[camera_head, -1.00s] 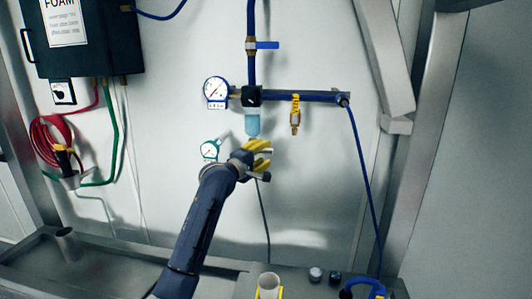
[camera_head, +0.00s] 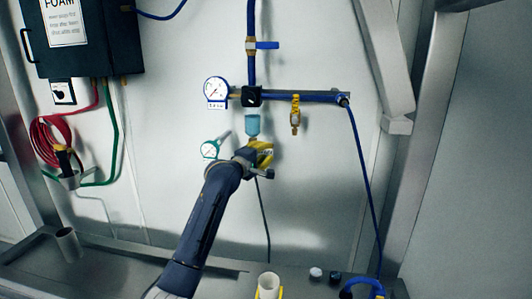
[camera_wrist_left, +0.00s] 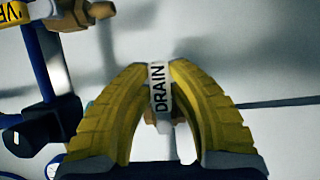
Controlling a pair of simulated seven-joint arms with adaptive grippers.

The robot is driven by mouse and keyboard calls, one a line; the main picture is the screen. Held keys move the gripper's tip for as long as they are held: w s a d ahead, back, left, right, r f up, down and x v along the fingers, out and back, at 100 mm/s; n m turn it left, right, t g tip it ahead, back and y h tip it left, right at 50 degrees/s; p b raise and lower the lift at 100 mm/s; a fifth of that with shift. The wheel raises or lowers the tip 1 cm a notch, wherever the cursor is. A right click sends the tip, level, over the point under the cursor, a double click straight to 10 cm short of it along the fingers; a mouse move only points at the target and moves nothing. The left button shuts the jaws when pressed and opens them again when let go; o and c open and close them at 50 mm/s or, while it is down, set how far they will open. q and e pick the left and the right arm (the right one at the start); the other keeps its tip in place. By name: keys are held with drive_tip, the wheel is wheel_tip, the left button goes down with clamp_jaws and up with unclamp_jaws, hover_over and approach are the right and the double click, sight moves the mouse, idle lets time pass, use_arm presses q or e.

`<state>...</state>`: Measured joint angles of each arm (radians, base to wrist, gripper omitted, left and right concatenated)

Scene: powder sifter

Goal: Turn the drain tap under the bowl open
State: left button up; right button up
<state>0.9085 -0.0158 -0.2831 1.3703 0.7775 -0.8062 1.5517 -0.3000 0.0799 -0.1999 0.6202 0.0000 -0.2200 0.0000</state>
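The blue translucent bowl (camera_head: 252,126) hangs under the black square unit on the blue pipe. In the head view my left gripper (camera_head: 264,153) is just below the bowl and hides most of the drain tap. In the left wrist view the drain tap's white handle, marked DRAIN (camera_wrist_left: 157,88), lies between the two yellow fingers (camera_wrist_left: 160,68). The fingers are drawn in and appear to press on both sides of it. A brass part shows behind the handle. The handle stands roughly upright in the wrist picture.
A white gauge (camera_head: 215,90) is left of the bowl, and a green-rimmed gauge (camera_head: 210,149) is close to my wrist. A yellow-tagged brass valve (camera_head: 295,118) hangs at right. A blue hose (camera_head: 362,170) runs down.

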use_arm(q)
clamp_jaws()
drive_tip(key=r+n, duration=0.1)
drive_tip(key=n, duration=0.1)
drive_tip(key=shift+r+n+t+h, duration=0.15)
drive_tip(key=shift+n+t+h, duration=0.15)
drive_tip(key=shift+t, duration=0.1)
drive_tip(key=shift+a+r+n+t, duration=0.2)
drive_tip(key=shift+r+n+t, duration=0.2)
drive_tip(key=shift+n, duration=0.4)
drive_tip(key=o, duration=0.7)
unclamp_jaws()
drive_tip(key=shift+o, duration=0.2)
drive_tip(key=shift+f, duration=0.1)
